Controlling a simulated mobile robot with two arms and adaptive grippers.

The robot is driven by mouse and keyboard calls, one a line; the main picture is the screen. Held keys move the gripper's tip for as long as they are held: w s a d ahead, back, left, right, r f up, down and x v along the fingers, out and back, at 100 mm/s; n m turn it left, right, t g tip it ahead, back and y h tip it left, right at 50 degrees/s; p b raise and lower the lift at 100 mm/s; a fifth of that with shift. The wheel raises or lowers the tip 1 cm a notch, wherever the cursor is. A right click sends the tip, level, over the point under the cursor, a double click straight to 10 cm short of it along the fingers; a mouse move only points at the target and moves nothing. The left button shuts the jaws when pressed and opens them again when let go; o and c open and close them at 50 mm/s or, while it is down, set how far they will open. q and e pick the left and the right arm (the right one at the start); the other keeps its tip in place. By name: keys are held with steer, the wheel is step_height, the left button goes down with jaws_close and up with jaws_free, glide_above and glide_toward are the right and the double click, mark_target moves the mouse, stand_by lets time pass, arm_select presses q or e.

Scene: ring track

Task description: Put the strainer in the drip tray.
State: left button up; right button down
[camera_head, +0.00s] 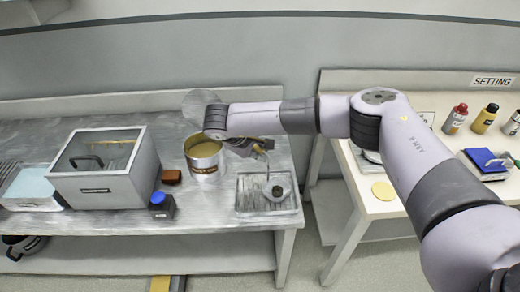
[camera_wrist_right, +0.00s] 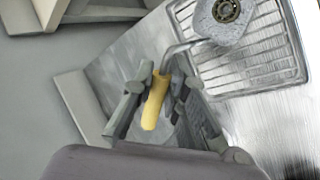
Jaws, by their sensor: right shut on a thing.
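The strainer (camera_head: 283,182) has a yellow handle (camera_wrist_right: 155,104), a bent metal neck and a round grey head. A ring-shaped metal part shows in the middle of the head (camera_wrist_right: 226,12). My right gripper (camera_head: 259,148) is shut on the yellow handle; in the right wrist view its fingers (camera_wrist_right: 160,88) flank it. The drip tray (camera_head: 247,202) is a metal rectangle with a slotted grille, also in the right wrist view (camera_wrist_right: 240,62). The strainer's head is over the tray's right part; whether it touches the grille, I cannot tell. My left gripper is out of view.
A tin (camera_head: 204,158) stands left of the tray, with a blue-capped bottle (camera_head: 160,206), a brown block (camera_head: 171,176) and a grey glass-topped box (camera_head: 105,186). A gap separates this bench from the white table (camera_head: 400,208) at the right, which holds several bottles.

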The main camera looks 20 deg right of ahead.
steer(key=c, duration=2.1)
jaws_free()
steer(key=o, duration=0.5)
steer(key=shift+r, duration=0.25)
steer(key=b+v, duration=0.2)
steer(key=v, duration=1)
steer(key=shift+s+f, duration=0.1)
